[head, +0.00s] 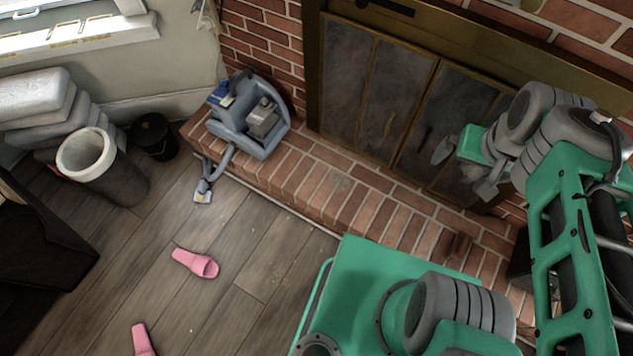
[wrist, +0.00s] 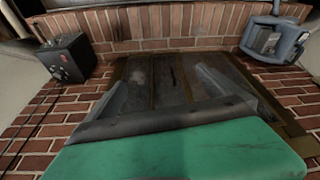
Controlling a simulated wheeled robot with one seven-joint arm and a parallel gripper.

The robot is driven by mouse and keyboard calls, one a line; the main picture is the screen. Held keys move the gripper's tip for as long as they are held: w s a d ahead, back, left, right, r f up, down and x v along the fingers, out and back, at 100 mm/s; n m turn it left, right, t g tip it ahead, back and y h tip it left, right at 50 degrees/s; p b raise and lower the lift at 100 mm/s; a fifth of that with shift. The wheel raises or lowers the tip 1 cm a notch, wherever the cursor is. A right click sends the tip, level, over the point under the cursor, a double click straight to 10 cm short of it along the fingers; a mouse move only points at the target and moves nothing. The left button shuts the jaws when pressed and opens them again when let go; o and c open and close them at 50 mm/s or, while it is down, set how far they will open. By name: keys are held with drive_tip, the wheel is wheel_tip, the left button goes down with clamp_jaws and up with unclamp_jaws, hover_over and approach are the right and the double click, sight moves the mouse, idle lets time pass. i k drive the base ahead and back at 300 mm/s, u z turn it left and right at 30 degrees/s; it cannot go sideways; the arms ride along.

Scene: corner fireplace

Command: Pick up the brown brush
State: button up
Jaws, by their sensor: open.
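A small brown block-like thing, likely the brown brush (head: 457,247), lies on the brick hearth near its right front part in the head view. It is too small to make out bristles, and I cannot pick it out in the wrist view. My gripper (head: 466,168) is held up in front of the fireplace doors, above and behind the brown thing in the picture, apart from it. Its two grey fingers are spread with nothing between them. They also show in the wrist view (wrist: 160,80), pointing toward the fireplace doors.
A blue cleaning machine (head: 250,117) stands on the hearth's left end, its hose reaching the floor. A dark box (wrist: 67,58) stands at the hearth's other end. Pink slippers (head: 196,263) and a dark bin with a white rim (head: 122,180) are on the floor. Mid-hearth (head: 340,190) is clear.

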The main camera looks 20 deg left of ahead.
sight(462, 244)
drive_tip(key=u, duration=0.9)
drive_tip(key=k, duration=1.25)
drive_tip(key=z, duration=0.5)
